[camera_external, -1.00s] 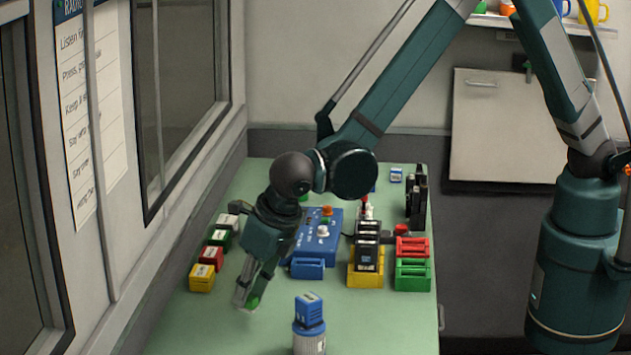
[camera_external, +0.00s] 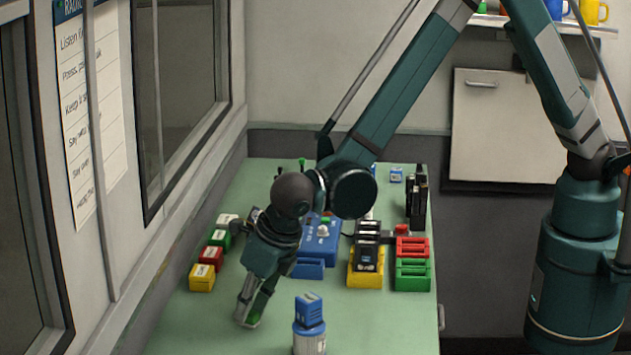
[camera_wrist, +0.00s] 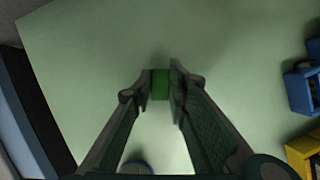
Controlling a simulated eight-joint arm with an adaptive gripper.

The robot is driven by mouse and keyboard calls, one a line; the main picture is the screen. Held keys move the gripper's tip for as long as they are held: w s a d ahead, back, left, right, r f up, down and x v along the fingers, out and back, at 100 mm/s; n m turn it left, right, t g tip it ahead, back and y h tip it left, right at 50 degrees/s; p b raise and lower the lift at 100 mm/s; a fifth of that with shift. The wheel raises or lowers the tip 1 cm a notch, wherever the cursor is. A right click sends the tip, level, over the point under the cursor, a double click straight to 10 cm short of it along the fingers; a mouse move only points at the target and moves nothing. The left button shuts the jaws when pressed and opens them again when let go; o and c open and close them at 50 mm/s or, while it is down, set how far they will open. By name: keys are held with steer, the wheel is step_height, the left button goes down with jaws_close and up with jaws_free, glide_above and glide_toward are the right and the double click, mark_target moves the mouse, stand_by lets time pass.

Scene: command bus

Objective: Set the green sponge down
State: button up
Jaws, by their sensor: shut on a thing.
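The green sponge (camera_wrist: 160,84) is between the fingertips of my gripper (camera_wrist: 158,88) in the wrist view. My gripper is shut on it. In the external view my gripper (camera_external: 248,317) points down at the near left part of the green table, with a bit of the sponge (camera_external: 253,320) showing at its tips. The sponge is low over the table surface; I cannot tell whether it touches it. Much of the sponge is hidden by the fingers in the external view.
A blue-topped canister (camera_external: 309,327) stands right of my gripper. Yellow, red, green and white blocks (camera_external: 202,277) line the table's left side. A blue box (camera_external: 318,243), a yellow holder (camera_external: 365,276) and a green rack (camera_external: 412,274) stand behind.

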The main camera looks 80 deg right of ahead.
steer(key=o, duration=0.7)
steer(key=shift+f, duration=0.1)
steer(key=shift+r, duration=0.2)
steer(key=p+v, duration=0.1)
steer(key=v, duration=1.1)
steer(key=shift+p, duration=0.35)
